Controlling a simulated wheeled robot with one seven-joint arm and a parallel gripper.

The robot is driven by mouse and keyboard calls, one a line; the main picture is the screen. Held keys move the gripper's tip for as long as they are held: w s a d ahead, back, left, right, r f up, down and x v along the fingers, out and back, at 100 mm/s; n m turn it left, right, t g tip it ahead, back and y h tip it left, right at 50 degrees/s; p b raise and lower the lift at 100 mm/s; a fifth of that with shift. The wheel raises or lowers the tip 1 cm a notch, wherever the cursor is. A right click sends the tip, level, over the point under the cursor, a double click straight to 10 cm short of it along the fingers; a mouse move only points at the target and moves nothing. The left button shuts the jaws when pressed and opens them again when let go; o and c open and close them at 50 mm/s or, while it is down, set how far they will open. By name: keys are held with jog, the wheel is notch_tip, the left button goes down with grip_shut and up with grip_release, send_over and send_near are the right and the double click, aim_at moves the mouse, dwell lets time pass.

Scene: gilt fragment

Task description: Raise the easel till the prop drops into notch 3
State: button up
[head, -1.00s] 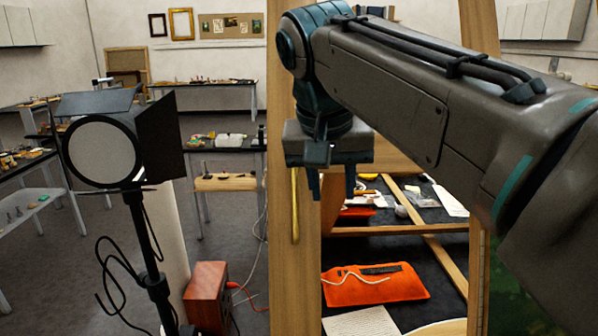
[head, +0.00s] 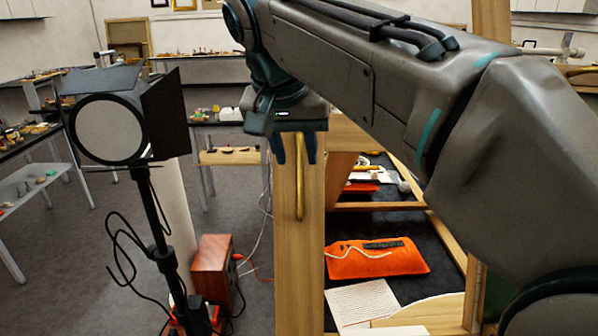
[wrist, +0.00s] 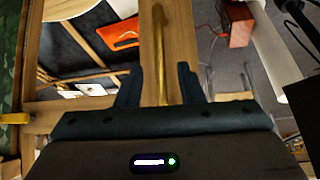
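The easel is a wooden frame; its near upright post (head: 299,265) stands in the middle of the head view and also shows in the wrist view (wrist: 185,40). A brass rod (head: 300,200) runs along the post, with a bent end. My gripper (head: 294,160) points down at the post, over the rod's upper part. In the wrist view its two fingers (wrist: 160,85) are apart, one on each side of the rod (wrist: 161,55); I cannot see contact. No notches can be made out, and I cannot tell whether this rod is the prop.
A studio lamp (head: 108,131) on a stand with loose cables is at the left. A reddish wooden box (head: 212,268) with a red lead sits on the floor beside the post. Behind the post, a dark table holds an orange pouch (head: 400,262) and a paper sheet (head: 350,300).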

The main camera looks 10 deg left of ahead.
aim_at(299, 168)
jog(key=shift+x, duration=2.6)
grip_shut()
